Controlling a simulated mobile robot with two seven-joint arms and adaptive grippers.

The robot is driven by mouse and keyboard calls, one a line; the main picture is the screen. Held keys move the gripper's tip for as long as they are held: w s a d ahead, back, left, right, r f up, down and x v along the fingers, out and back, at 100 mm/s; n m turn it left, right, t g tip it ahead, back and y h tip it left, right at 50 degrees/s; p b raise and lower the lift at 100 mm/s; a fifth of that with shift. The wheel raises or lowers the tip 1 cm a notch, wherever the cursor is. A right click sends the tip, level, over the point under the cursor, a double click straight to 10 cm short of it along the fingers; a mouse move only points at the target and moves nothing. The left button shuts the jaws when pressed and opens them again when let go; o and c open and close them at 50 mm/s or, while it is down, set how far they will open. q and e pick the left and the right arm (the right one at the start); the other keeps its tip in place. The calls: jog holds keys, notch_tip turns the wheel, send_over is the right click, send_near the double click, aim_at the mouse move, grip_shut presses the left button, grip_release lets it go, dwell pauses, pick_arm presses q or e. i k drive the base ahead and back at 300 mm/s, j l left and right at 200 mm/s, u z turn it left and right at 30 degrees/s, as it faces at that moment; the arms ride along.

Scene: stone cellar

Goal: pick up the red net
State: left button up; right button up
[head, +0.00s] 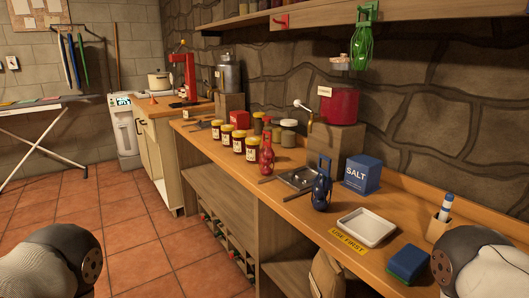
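A blue net (322,187) of similar shape stands nearer to me on the same counter. A green net (365,44) hangs under the wall shelf. Only grey rounded parts of my arms show at the lower left and lower right. Neither gripper is in view.
A metal tray (290,179), a blue salt box (362,174), a white tray (366,228) and a blue-green sponge (407,262) share the counter. A red pot (338,105) stands on a raised block behind. The tiled floor (125,215) is open at left.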

aim_at(266, 160)
jog(key=i+j+z, duration=0.1)
jog(key=i+j, duration=0.15)
jog(key=i+j+z, duration=0.1)
jog(key=j, duration=0.3)
jog(key=i+j+z, duration=0.1)
jog(key=i+j, duration=0.4)
jog(key=j, duration=0.2)
jog(key=i+z, duration=0.05)
